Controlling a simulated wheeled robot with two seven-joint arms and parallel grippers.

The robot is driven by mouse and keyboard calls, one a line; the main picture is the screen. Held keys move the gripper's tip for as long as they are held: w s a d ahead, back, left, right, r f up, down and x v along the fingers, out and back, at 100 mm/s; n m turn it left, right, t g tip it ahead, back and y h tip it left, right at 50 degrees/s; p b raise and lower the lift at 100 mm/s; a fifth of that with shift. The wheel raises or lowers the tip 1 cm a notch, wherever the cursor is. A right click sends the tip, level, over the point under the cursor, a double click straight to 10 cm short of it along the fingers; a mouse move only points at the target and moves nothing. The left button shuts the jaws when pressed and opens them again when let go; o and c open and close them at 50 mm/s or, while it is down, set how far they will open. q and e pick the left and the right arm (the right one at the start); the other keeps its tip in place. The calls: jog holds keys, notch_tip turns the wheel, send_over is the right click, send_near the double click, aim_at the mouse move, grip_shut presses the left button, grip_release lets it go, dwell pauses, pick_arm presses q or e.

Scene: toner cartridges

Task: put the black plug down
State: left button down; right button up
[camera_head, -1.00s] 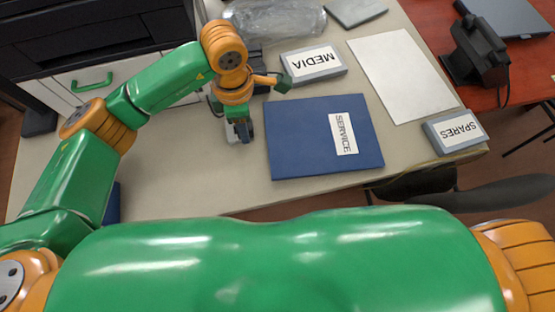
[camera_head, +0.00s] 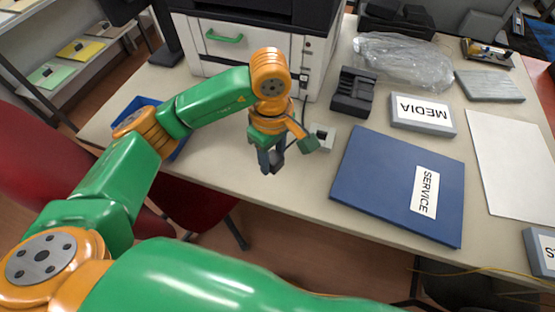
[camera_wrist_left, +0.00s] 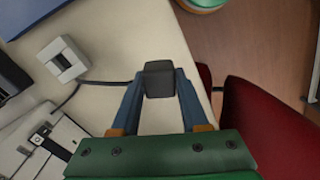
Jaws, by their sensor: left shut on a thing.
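My left gripper (camera_head: 271,166) is shut on the black plug (camera_wrist_left: 158,78). In the left wrist view the plug, a small dark block, sits between the two blue-grey fingertips (camera_wrist_left: 160,92). In the head view the gripper is near the table's front edge, left of the grey socket block (camera_head: 322,137) and apart from it. The socket block also shows in the left wrist view (camera_wrist_left: 63,60), lying on the table. A dark cable (camera_wrist_left: 95,83) runs on the table to the left of the gripper. My right gripper is not in view.
The blue SERVICE folder (camera_head: 380,185) lies right of the socket block. A black holder (camera_head: 353,93), the MEDIA box (camera_head: 420,112) and the printer (camera_head: 250,45) stand behind. A blue bin (camera_head: 140,105) is at left. A red chair (camera_wrist_left: 255,130) is beyond the front edge.

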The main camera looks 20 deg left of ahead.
aim_at(273, 156)
pick_arm(q)
jog(key=w+f, duration=0.1)
jog(key=f, duration=0.1)
jog(key=w+a+f, duration=0.1)
jog(key=w+f, duration=0.1)
jog(key=shift+w+f, duration=0.15)
notch_tip(273, 156, down, 2)
jog(key=shift+f+p, duration=0.25)
jog(key=shift+p, duration=0.55)
jog(key=shift+f+b, duration=0.3)
jog(key=shift+f, duration=0.1)
jog(key=shift+c, duration=2.1)
grip_release()
